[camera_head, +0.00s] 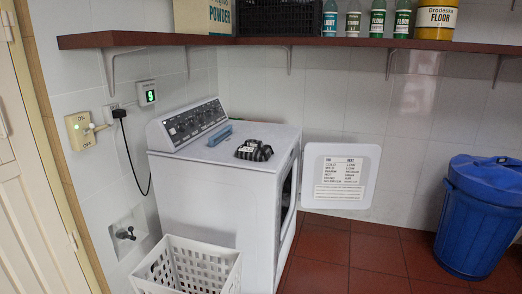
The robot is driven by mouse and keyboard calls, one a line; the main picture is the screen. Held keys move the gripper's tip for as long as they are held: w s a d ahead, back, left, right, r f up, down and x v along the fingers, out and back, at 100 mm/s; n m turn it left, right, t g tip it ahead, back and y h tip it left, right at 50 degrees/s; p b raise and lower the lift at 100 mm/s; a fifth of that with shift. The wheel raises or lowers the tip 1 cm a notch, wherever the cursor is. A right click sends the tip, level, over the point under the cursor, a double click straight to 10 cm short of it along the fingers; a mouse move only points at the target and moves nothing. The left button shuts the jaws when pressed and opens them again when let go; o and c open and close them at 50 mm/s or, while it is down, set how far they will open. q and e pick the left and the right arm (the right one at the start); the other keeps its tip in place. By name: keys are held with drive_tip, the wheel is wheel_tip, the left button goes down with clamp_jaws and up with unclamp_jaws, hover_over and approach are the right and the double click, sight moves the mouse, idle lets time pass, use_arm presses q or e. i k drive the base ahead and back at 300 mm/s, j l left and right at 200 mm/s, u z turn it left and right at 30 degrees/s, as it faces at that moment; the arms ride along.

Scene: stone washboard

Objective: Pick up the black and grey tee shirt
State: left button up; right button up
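The black and grey tee shirt (254,150) lies as a small crumpled bundle on top of the white washing machine (222,173). It sits near the middle of the top surface, right of a blue object. Neither of my grippers shows in the head view.
The machine's door (341,176) stands open to the right. A white laundry basket (188,268) stands on the floor in front. A blue bin (481,215) is at the right. A wooden shelf (330,42) with bottles runs above. Red floor is clear between machine and bin.

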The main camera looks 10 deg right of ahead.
sight(256, 150)
drive_tip(key=l+z, duration=0.55)
drive_tip(key=z, duration=0.15)
drive_tip(key=i+l+z, duration=0.1)
drive_tip(key=l+z, duration=0.25)
drive_tip(key=i+l+z, duration=0.35)
drive_tip(key=l, duration=0.15)
drive_tip(key=i+l+z, duration=0.7)
drive_tip(key=i+u, duration=0.35)
drive_tip(key=i+l+u, duration=0.3)
drive_tip(key=i, duration=0.3)
drive_tip(key=i+l+u, duration=0.15)
drive_tip(key=i+u, duration=0.2)
drive_tip(key=i+j+u, duration=0.15)
drive_tip(key=i+u, duration=0.8)
drive_tip(key=i+l+u, duration=0.1)
drive_tip(key=i+u, duration=0.25)
drive_tip(key=u, duration=0.15)
drive_tip(key=i+l+u, duration=0.35)
drive_tip(key=u, duration=0.15)
drive_tip(key=i, duration=0.05)
